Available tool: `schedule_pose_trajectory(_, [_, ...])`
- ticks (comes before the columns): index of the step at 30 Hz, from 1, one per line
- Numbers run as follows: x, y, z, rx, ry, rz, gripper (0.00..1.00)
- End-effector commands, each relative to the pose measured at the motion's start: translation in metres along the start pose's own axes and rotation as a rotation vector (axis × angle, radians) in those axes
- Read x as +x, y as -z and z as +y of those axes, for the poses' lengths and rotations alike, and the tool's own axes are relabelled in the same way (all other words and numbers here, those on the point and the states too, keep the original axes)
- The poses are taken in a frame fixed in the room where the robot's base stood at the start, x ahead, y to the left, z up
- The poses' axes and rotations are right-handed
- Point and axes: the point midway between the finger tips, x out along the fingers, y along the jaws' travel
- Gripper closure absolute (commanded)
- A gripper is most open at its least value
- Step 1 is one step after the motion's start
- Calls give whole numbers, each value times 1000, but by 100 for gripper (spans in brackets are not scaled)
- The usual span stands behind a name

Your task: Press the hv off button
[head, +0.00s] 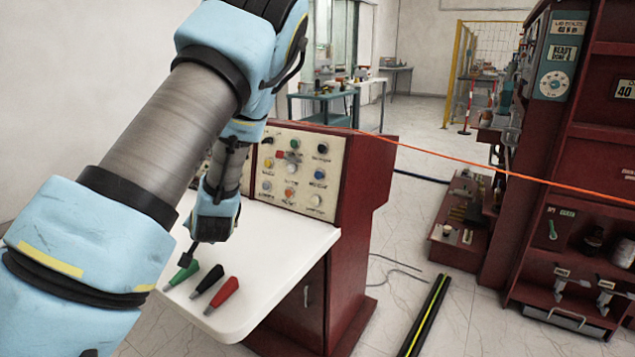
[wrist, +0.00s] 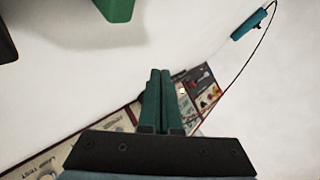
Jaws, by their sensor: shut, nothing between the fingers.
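The cream control panel (head: 296,172) stands upright on the dark red console, with rows of coloured buttons and knobs. Its labels are too small to read, so I cannot tell which button is hv off, and my arm covers its left part. My gripper (head: 188,256) points down over the white desktop in front of the panel, apart from the buttons. In the wrist view my gripper (wrist: 160,76) has its two green fingers together and empty. A labelled panel strip (wrist: 205,92) shows behind and beside the fingers, partly hidden by the gripper.
Green (head: 182,275), black (head: 207,281) and red (head: 222,295) handles lie on the white desktop (head: 270,240) close to my gripper. An orange line (head: 470,164) crosses the room at right. A dark red rack (head: 580,150) stands at far right.

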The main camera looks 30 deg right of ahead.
Motion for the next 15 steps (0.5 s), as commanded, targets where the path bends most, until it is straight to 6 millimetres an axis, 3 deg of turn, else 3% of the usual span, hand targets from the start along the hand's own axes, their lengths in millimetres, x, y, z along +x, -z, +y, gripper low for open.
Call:
schedule_pose_trajectory(1, [5, 19, 16, 101, 62, 85, 100])
schedule_pose_trajectory(4, [-1, 70, 33, 286, 216, 281, 100])
schedule_pose_trajectory(9, [-49, 152, 74, 537, 461, 613, 100])
schedule_pose_trajectory(12, [-80, 182, 96, 617, 561, 751, 100])
schedule_pose_trajectory(15, [-103, 199, 111, 663, 628, 843, 100])
